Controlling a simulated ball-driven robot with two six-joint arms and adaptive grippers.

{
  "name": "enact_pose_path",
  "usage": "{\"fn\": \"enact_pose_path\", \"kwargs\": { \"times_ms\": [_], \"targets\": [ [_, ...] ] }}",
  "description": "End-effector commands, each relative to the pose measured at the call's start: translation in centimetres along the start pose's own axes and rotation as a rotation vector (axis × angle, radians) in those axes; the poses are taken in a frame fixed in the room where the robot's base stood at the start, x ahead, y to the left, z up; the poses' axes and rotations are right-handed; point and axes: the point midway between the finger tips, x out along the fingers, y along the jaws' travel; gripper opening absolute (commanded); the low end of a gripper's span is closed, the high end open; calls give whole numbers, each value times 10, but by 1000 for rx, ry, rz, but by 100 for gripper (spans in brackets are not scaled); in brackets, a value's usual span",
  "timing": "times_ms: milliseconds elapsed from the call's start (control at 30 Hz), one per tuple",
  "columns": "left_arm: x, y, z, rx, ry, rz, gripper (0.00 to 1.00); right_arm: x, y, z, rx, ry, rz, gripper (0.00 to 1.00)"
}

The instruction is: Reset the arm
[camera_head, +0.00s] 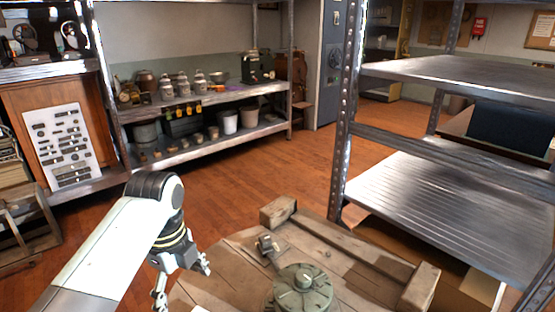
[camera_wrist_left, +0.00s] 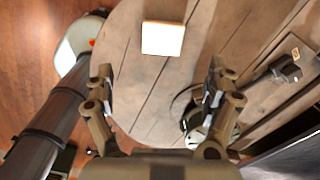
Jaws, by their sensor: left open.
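My left arm comes in from the left in the head view, bent at the elbow with the wrist pointing down. My left gripper (camera_head: 182,281) hangs at the near left edge of a round wooden table (camera_head: 225,262). In the left wrist view the gripper (camera_wrist_left: 160,92) has its two fingers wide apart, with only bare planks of the table (camera_wrist_left: 140,100) between them. It holds nothing. My right arm and gripper are in neither view.
A green round metal object (camera_head: 303,290) and a small dark metal fitting (camera_head: 268,246) are on the table. A pale square block (camera_wrist_left: 162,38) lies beyond the fingers. A metal shelf rack (camera_head: 450,205) stands close at right. Floor (camera_head: 270,170) behind is clear.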

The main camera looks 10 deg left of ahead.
Motion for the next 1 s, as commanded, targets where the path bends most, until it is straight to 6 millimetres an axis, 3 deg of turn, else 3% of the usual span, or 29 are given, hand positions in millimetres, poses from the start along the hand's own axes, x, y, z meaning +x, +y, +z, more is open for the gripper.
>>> {"fn": "enact_pose_path", "kwargs": {
  "times_ms": [233,400,500,1000],
  "targets": [
    [1,75,6,-537,-37,-85,88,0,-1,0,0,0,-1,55],
    [-20,133,3,-980,-25,-178,88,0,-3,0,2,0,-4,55],
    [-34,157,0,-1171,-3,-222,88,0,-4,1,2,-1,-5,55],
    [-94,224,-18,-1729,128,-329,88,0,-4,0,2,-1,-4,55]
  ]
}}
